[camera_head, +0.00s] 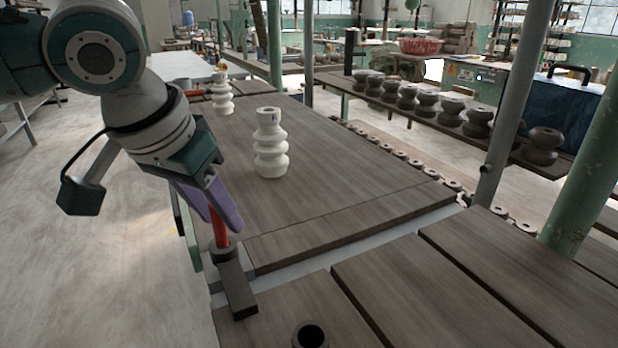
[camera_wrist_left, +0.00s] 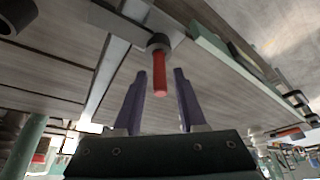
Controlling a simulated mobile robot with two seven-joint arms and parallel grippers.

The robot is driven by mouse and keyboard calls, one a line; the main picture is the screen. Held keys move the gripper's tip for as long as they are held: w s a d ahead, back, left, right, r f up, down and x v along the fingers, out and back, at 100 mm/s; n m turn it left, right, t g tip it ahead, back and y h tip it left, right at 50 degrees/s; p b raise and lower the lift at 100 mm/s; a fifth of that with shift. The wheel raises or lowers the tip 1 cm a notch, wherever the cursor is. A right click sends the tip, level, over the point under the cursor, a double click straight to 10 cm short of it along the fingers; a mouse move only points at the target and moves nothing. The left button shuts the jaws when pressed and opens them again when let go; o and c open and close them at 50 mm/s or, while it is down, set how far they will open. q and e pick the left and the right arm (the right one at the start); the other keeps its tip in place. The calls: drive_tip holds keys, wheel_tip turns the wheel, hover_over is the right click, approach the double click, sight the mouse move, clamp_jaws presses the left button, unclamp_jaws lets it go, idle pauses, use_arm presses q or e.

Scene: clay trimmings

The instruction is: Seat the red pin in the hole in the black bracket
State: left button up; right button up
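The red pin (camera_head: 221,237) stands at the ring end of the black bracket (camera_head: 237,288), at the near left end of the wooden table. In the left wrist view the pin (camera_wrist_left: 159,78) reaches out of the bracket's dark ring (camera_wrist_left: 158,41); its lower end is hidden, so its depth in the hole cannot be told. My left gripper (camera_head: 222,217) has its purple fingers around the pin's free end. In the left wrist view the fingers (camera_wrist_left: 160,72) are open, with a gap on each side of the pin. My right gripper is in neither view.
A dark hollow cylinder (camera_head: 310,336) stands on the near boards. White ribbed insulators (camera_head: 270,150) stand farther back on the table. A shelf of dark insulators (camera_head: 451,110) and green posts (camera_head: 580,180) are at the right. Open floor lies at the left.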

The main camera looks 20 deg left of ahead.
use_arm(q)
drive_tip(key=shift+o, duration=0.4)
drive_tip(key=shift+r, duration=0.1)
drive_tip(key=p+v, duration=0.3)
drive_tip(key=v, duration=0.9)
drive_tip(key=s+d+f+m+h, duration=0.25)
drive_tip(key=s+d+f, duration=0.25)
drive_tip(key=d+f, duration=0.4)
drive_tip(key=s+a+f+y, duration=0.1)
drive_tip(key=s+f, duration=0.1)
drive_tip(key=s, duration=0.3)
drive_tip(key=s+a+f+g+y, duration=0.1)
drive_tip(key=s+f, duration=0.2)
drive_tip(key=s, duration=0.3)
drive_tip(key=shift+a+n, duration=0.35)
drive_tip(key=shift+n, duration=0.1)
drive_tip(key=shift+s+y, duration=0.1)
drive_tip(key=shift+y, duration=0.15)
wheel_tip(320, 180, up, 49)
drive_tip(key=p, duration=4.8)
drive_tip(key=shift+p, duration=0.4)
